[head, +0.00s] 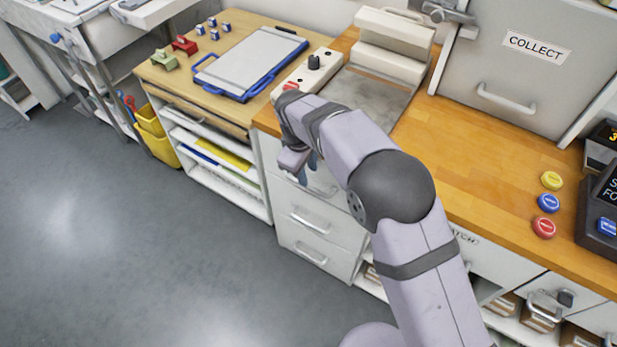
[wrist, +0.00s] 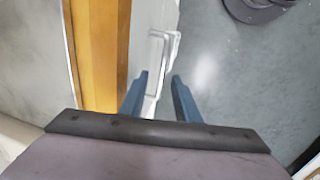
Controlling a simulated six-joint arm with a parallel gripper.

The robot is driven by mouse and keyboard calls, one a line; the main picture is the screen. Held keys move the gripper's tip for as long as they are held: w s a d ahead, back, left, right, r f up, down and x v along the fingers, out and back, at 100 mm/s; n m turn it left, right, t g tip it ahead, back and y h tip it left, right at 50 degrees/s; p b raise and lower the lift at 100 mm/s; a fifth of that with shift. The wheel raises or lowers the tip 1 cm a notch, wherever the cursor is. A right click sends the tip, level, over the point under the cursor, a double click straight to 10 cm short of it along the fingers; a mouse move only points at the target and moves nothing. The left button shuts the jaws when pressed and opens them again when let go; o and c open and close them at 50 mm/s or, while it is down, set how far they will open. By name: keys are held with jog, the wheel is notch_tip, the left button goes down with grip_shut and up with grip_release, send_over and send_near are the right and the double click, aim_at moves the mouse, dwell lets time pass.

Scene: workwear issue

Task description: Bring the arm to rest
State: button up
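My arm reaches out over the front of the wooden counter (head: 470,160) and bends down at the wrist. My gripper (head: 307,172) hangs just off the counter's front edge, before the white drawer unit (head: 318,238). In the wrist view my gripper (wrist: 158,78) shows two blue fingers standing apart, with nothing held. A pale drawer handle (wrist: 160,65) shows beyond the fingers and partly between them; its distance from them is hard to tell. My arm hides part of the counter and drawers in the head view.
A beige press-like machine (head: 393,45) with a black knob (head: 314,62) stands behind my wrist. A blue-edged board (head: 250,62) lies on the left bench. Yellow, blue and red discs (head: 548,203) lie at the right. A grey COLLECT door (head: 530,65) is shut. Open floor (head: 130,240) lies left.

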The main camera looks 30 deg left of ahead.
jog(key=shift+s+r, duration=0.15)
jog(key=shift+r, duration=0.55)
jog(key=s+d+f+m+g+h, duration=0.1)
jog(key=s+d+f+m, duration=0.3)
jog(key=d, duration=0.3)
jog(key=s+d+f+m+g+h, duration=0.1)
jog(key=s+d+f+m+g, duration=0.1)
jog(key=s+d+f, duration=0.35)
jog(key=s+d+r+m+g+p, duration=0.1)
jog(key=s+d+r+m, duration=0.15)
jog(key=d, duration=0.55)
jog(key=s+d+r+m+y, duration=0.15)
jog(key=d+r, duration=0.25)
jog(key=d, duration=0.4)
jog(key=s+d+r+m+g+h+p, duration=0.1)
jog(key=s+d+r+m, duration=0.2)
jog(key=d, duration=0.4)
jog(key=w+d+r+m+t+y+p, duration=0.1)
jog(key=w+d+r+m, duration=0.3)
jog(key=d, duration=0.4)
notch_tip(320, 180, up, 2)
jog(key=shift+d+r+m+t, duration=0.1)
jog(key=shift+d+m+t, duration=0.25)
jog(key=shift+m+t, duration=0.4)
